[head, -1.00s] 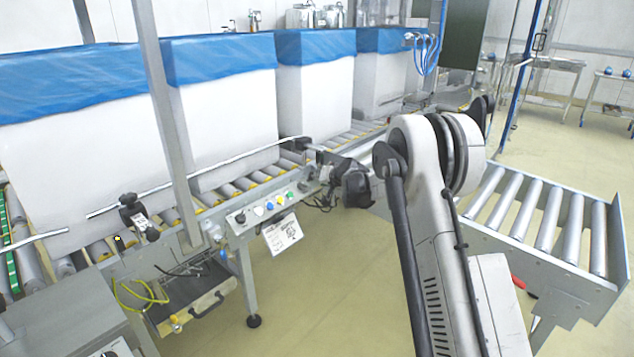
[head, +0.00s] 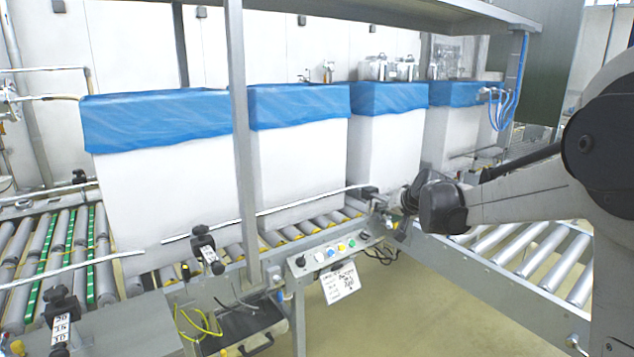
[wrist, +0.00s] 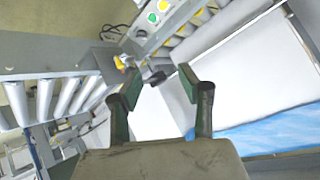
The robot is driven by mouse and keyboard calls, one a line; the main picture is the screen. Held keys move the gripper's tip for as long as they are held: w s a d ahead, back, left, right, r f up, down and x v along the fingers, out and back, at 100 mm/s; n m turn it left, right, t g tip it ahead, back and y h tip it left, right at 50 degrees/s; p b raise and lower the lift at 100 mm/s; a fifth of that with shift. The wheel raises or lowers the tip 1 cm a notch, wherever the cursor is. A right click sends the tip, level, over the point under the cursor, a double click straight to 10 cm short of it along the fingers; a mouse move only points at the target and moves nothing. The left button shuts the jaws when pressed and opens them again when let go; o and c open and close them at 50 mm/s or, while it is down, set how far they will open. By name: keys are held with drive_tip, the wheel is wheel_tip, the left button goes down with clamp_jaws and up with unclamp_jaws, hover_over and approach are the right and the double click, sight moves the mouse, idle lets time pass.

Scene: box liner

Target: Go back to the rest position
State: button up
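My gripper (wrist: 158,92) is open in the wrist view, with its two dark green fingers apart and nothing between them. In the head view my gripper (head: 386,203) is small and partly hidden by my wrist, close to the conveyor's front rail, level with the gap between two boxes. My arm reaches in from the right. A white box (head: 400,150) with a blue liner (head: 390,98) over its rim stands just behind the gripper. I cannot tell whether they touch.
More lined white boxes (head: 165,195) stand in a row on the roller conveyor. A control panel (head: 330,250) with coloured buttons and a metal post (head: 240,130) stand in front. An empty roller section (head: 530,255) is at right. Open floor (head: 420,320) lies between.

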drive_tip(key=s+a+r+n+g+h, duration=0.1)
drive_tip(key=s+r, duration=0.2)
drive_tip(key=s, duration=0.8)
drive_tip(key=s+a+r, duration=0.1)
drive_tip(key=s+r, duration=0.1)
drive_tip(key=s, duration=1)
drive_tip(key=s+d+f+g+h, duration=0.1)
drive_tip(key=s+f, duration=0.3)
drive_tip(key=s, duration=0.8)
drive_tip(key=s+d+f+g+h, duration=0.1)
drive_tip(key=s+f, duration=0.2)
drive_tip(key=s, duration=0.9)
wheel_tip(320, 180, up, 16)
drive_tip(key=p, duration=1.6)
drive_tip(key=shift+n, duration=0.4)
